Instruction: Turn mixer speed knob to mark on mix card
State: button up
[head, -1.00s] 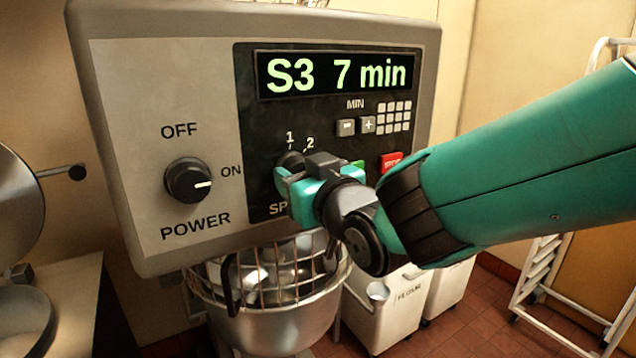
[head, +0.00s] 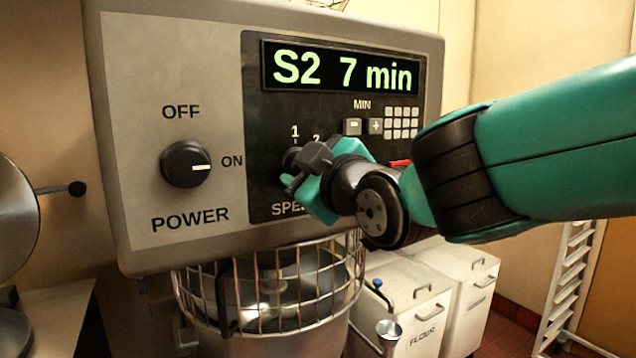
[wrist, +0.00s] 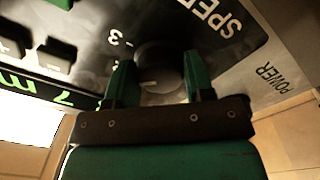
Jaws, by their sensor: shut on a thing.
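The dark round speed knob (head: 290,158) is on the black panel, above the partly covered SPEED label. In the head view my gripper (head: 303,172) hides most of it. In the wrist view my gripper (wrist: 160,82) has one green finger on each side of the knob (wrist: 160,58) and is shut on it. A pale pointer line on the knob points toward the left finger. A 3 mark shows beside the knob; the mark near the left finger is mostly hidden. The display (head: 342,71) reads "S2 7 min". No mix card is in view.
The power knob (head: 186,164) at left points to ON. MIN buttons (head: 365,126) and a keypad (head: 402,122) sit above my wrist. A caged mixer bowl (head: 262,300) is below the panel. White bins (head: 420,290), one labelled FLOUR, stand at lower right.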

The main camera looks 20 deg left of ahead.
dwell(0.4)
jog(key=o, duration=0.9)
jog(key=b+v, duration=0.7)
jog(key=v, duration=1)
jog(key=shift+s+d, duration=0.15)
jog(key=shift+s, duration=0.05)
